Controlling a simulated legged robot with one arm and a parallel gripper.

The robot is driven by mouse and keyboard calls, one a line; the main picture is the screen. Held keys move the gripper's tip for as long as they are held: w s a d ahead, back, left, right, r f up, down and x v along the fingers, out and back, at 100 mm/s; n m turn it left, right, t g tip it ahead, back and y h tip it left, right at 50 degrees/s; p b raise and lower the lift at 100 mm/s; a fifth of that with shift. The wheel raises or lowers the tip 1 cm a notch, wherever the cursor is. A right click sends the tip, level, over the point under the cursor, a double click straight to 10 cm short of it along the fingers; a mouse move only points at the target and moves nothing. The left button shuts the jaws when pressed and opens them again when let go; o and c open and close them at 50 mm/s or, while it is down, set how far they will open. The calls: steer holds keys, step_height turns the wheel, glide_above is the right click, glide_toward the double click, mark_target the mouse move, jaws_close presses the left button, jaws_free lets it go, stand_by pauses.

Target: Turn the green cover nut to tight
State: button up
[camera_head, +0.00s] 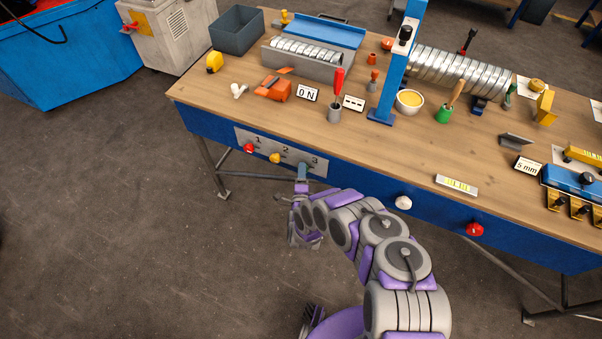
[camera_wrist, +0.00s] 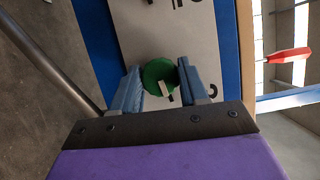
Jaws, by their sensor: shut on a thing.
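The green cover nut (camera_wrist: 157,73) is a round green disc with a pale bar mark at its lower right in the wrist view. It sits on a grey plate (camera_wrist: 196,30) with dark printed digits. My gripper (camera_wrist: 160,80) is shut on the nut, one blue-grey finger on each side. In the head view my gripper (camera_head: 302,175) reaches the plate on the bench's blue front, by the digit 3, and hides the nut there. A red knob (camera_head: 249,148) and a yellow knob (camera_head: 275,158) sit on the same plate, by 1 and 2.
The wooden bench top (camera_head: 400,150) above holds a red-handled screwdriver (camera_head: 338,85) in a cup, spiral ducts (camera_head: 460,72), a blue post (camera_head: 395,75) and small parts. White (camera_head: 404,202) and red (camera_head: 475,229) knobs are on the front further right. Floor left of my arm is clear.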

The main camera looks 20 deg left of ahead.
steer(key=o, duration=0.9)
steer(key=shift+d+f, duration=0.2)
steer(key=shift+f, duration=0.1)
steer(key=shift+c, duration=0.2)
steer(key=shift+o, duration=1)
steer(key=shift+a+r, duration=0.1)
steer(key=shift+r, duration=0.05)
steer(key=b+v, duration=0.1)
steer(key=v, duration=1.6)
steer(key=shift+s, duration=0.15)
